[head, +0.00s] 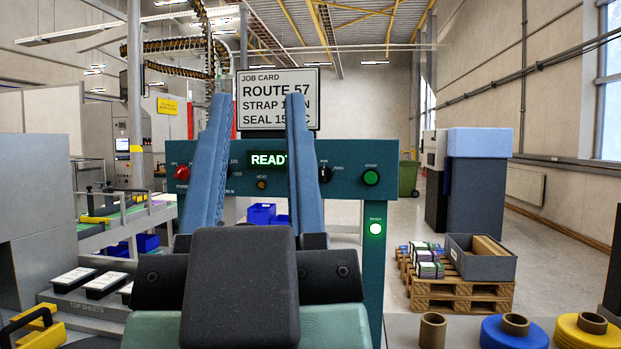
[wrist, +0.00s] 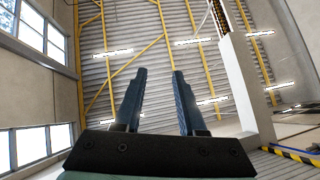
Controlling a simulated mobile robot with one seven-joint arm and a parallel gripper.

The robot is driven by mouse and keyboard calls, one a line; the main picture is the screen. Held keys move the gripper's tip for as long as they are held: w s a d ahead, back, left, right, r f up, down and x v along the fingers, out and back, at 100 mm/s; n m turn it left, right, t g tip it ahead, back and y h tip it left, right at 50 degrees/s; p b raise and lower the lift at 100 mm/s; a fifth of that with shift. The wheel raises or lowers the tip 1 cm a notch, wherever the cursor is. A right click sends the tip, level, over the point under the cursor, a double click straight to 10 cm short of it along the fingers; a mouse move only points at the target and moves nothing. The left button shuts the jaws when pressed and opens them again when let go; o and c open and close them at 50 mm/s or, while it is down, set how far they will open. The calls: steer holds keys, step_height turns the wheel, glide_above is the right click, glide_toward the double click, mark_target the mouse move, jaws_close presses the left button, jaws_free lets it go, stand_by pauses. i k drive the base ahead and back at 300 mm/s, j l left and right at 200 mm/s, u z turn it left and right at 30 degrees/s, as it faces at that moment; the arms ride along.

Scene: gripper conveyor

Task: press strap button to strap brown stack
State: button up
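The strap button (head: 371,178) is a green round button at the right of a teal control panel (head: 346,187). The panel's display (head: 268,159) reads READY, partly covered by a finger. In the wrist view my gripper (wrist: 158,72) has two blue fingers apart against the ceiling. I cannot make out a brown stack; my gripper hides the area below the panel.
The panel also has a red knob (head: 181,172), an amber heat button (head: 261,184) and a black switch (head: 325,174). A job card (head: 277,78) stands above. Blue (head: 514,333) and yellow rolls (head: 586,333) lie front right. A wooden pallet (head: 460,289) holds a grey crate (head: 482,267).

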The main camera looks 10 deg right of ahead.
mark_target(371, 177)
steer(key=i+l, duration=0.2)
steer(key=l, duration=0.15)
steer(key=i+l, duration=0.15)
steer(key=l, duration=0.2)
steer(key=i+l+u, duration=0.1)
steer(key=l, duration=0.25)
steer(key=i+l, duration=0.25)
steer(key=l, duration=0.15)
steer(key=i+l, duration=0.15)
steer(key=l, duration=0.2)
steer(key=i+l, duration=0.2)
steer(key=l, duration=0.15)
steer(key=u, duration=0.05)
